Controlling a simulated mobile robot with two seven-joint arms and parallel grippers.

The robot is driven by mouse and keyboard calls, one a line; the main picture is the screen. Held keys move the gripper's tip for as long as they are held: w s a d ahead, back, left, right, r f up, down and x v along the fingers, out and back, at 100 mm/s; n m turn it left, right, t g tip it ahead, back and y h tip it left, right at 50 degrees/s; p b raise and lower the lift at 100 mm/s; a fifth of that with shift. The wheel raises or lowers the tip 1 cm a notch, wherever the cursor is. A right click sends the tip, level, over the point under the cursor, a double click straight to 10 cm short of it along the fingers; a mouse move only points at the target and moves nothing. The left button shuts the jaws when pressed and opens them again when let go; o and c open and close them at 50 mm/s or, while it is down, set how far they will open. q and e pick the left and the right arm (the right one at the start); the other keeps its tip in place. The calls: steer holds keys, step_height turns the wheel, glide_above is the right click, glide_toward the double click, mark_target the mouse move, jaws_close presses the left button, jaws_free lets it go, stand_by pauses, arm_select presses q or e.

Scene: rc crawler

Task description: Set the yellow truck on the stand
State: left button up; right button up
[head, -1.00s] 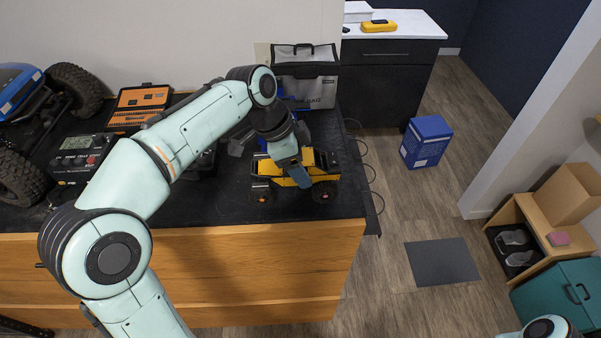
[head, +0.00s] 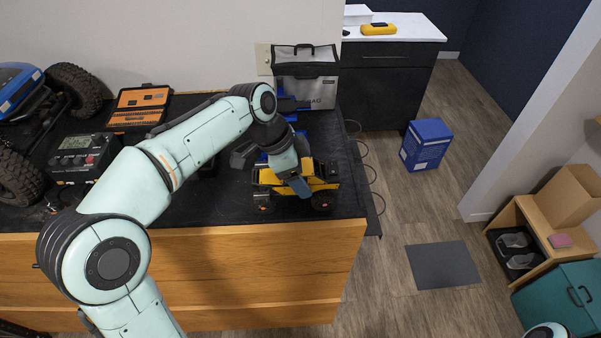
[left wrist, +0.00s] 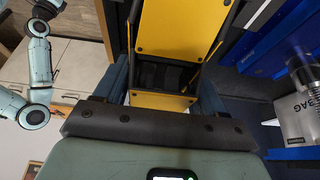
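The yellow truck (head: 318,178), with black wheels, is at the right end of the dark bench top, near the front edge. I cannot tell whether its wheels touch the bench. My left gripper (head: 299,186) reaches down over it. In the left wrist view the yellow body (left wrist: 180,28) lies between the two dark blue fingers, which look closed against its sides. A blue frame (head: 287,104), apparently the stand, is behind the truck, mostly hidden by my arm; blue bars (left wrist: 270,48) show at the right in the left wrist view. My right gripper is out of view.
A grey-and-black bag (head: 306,88) stands behind at the bench's right end. A charger (head: 84,155), an orange case (head: 141,104) and a big blue crawler (head: 20,88) occupy the left. Cables hang at the right edge. A blue box (head: 426,145) is on the floor.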

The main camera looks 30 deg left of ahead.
arm_select(q)
steer(key=o, duration=0.4)
steer(key=shift+s+f, duration=0.1)
steer(key=shift+f, duration=0.4)
steer(key=shift+c, duration=0.2)
steer(key=shift+r, duration=0.1)
steer(key=shift+r, duration=0.1)
steer(key=shift+r, duration=0.35)
steer(key=w+p+v, duration=0.1)
steer(key=p+v, duration=0.1)
steer(key=v, duration=1.1)
steer(key=shift+r+p, duration=0.35)
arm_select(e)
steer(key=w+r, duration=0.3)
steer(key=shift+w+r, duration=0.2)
arm_select(q)
steer(key=shift+s, duration=0.1)
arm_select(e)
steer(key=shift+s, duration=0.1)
